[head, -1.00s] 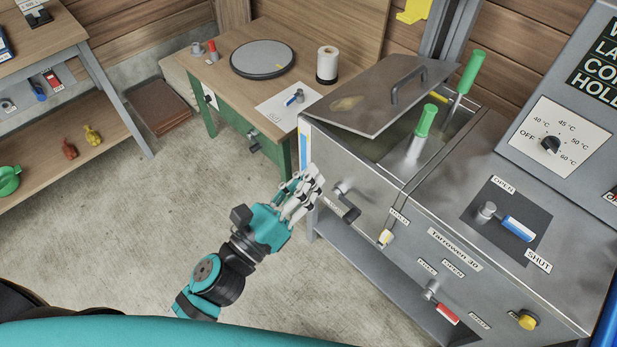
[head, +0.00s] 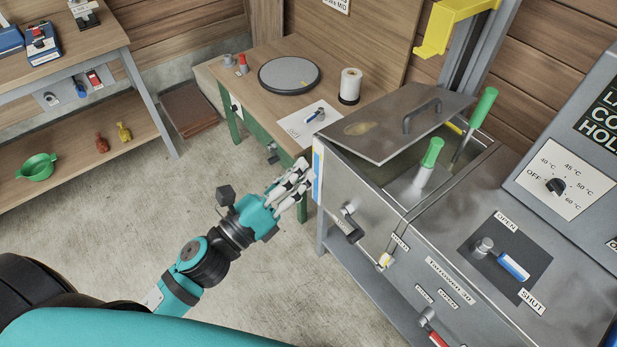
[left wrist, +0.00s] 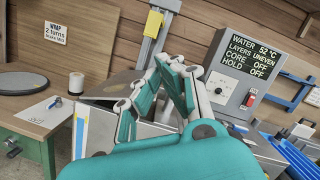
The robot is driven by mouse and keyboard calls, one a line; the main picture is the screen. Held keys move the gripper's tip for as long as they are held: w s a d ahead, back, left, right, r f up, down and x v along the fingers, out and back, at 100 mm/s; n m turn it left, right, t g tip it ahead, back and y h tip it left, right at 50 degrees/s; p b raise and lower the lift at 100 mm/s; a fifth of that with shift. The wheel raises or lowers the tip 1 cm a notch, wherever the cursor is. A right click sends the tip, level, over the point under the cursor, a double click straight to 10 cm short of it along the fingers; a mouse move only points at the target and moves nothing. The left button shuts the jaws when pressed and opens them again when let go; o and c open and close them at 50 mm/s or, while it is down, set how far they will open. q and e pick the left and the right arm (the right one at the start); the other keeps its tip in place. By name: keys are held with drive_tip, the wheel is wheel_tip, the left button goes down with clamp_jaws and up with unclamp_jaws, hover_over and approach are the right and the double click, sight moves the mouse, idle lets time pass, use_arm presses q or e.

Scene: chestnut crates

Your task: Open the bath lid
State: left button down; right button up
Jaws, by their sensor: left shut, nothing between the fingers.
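The bath lid (head: 372,130) is a flat grey metal plate with a dark bar handle (head: 421,114) on top. It covers the left part of the steel bath (head: 362,183) and sits askew, leaving the right part uncovered. Two green-handled tools (head: 431,153) stand in the uncovered part. My left gripper (head: 298,182) is shut and empty, in front of the bath's left front corner, lower than the lid and apart from it. In the left wrist view, its white and teal fingers (left wrist: 168,78) hide much of the bath. My right gripper is not in view.
A crank handle (head: 351,224) sticks out of the bath's front. A wooden table (head: 255,95) with a round grey disc (head: 289,74) and a white spool (head: 350,85) stands left of the bath. A control panel (head: 562,182) rises at right. Floor in front is clear.

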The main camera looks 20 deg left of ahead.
use_arm(q)
drive_tip(key=shift+w+a+r+n+p, duration=0.3)
drive_tip(key=shift+a+r+n+p, duration=0.1)
drive_tip(key=shift+r, duration=0.1)
drive_tip(key=shift+w+a+r+n+p, duration=0.25)
drive_tip(key=shift+a+r+n+p, duration=0.1)
drive_tip(key=shift+r+p, duration=0.1)
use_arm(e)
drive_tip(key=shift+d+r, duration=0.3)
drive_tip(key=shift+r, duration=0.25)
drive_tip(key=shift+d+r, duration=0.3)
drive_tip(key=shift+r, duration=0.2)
use_arm(q)
drive_tip(key=shift+a, duration=0.1)
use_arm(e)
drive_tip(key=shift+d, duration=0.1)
